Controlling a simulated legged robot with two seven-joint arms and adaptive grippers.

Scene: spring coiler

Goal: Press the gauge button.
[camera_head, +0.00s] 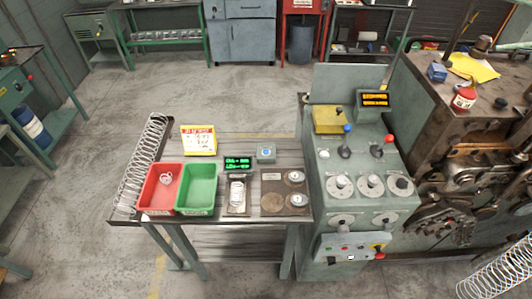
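A small grey box with a blue round button (266,151) sits near the back of the small work table, and I take it to be the gauge button. A black display with green digits (238,163) stands just to its left; the digits are too small to read. A metal plate holding a pale coil-like part (237,190) lies in front of the display. Neither of my grippers is in view, and nothing touches the button.
A red bin (147,203) holding a small ring-like part and a green bin (211,170) stand left on the table. A yellow-framed sign (199,140) is behind them. A brown plate (273,188) with dials lies right, beside the grey-green machine (340,215) with levers and knobs.

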